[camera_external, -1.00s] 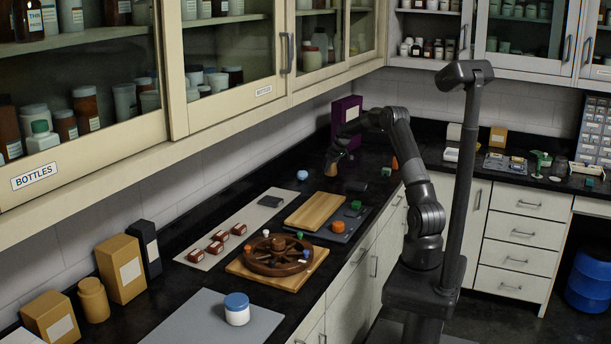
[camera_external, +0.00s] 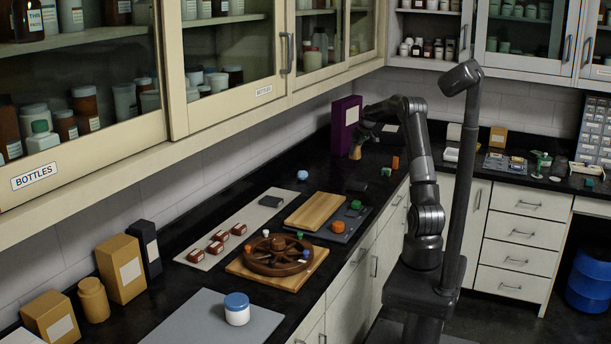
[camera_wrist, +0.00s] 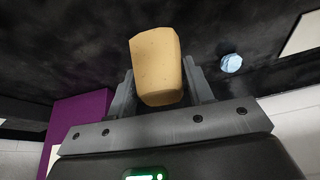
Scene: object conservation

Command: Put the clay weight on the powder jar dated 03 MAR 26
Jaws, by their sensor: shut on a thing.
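My gripper (camera_external: 358,143) is shut on a tan, rounded block, which looks like the clay weight (camera_external: 355,153). In the wrist view the tan block (camera_wrist: 157,65) sits between the two grey fingers (camera_wrist: 160,88). In the external view it is near the purple box at the back of the counter; whether it touches the counter is unclear. No date is legible, so I cannot tell which thing is the powder jar dated 03 MAR 26. A white jar with a blue lid (camera_external: 237,309) stands at the front, and several small red-brown labelled containers (camera_external: 215,248) lie on a pale strip.
The purple box (camera_external: 346,122) stands behind my gripper. A brown wheel-shaped holder (camera_external: 277,268), a wooden board (camera_external: 313,210) and a grey mat (camera_external: 205,325) lie along the counter. Wall cabinets overhang it. Dark counter around the pale blue ball (camera_external: 302,175) is bare.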

